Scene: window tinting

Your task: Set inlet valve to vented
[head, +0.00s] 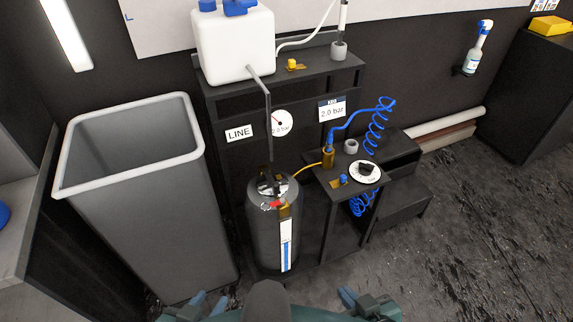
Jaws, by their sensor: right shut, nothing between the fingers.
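A round white dial with a black knob (366,168) sits on the small black stand right of centre, and it looks like the inlet valve. The marks on the dial are too small to read, so its setting cannot be told. A brass fitting (328,158) with a blue coiled hose (378,125) and a yellow line stands beside it. The yellow line runs to a dark pressure tank (262,225) with a red lever on top. My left gripper (211,300) is low at the bottom edge, its fingers apart and empty. My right gripper (362,302) is low at the bottom edge, shut and empty, well below the dial.
A large grey bin (140,210) stands at the left. A shelf (318,68) behind the tank carries a white canister (235,45). A gauge (281,123) and a 2.0 bar label (332,109) are on the rack. Floor (460,220) at the right is open.

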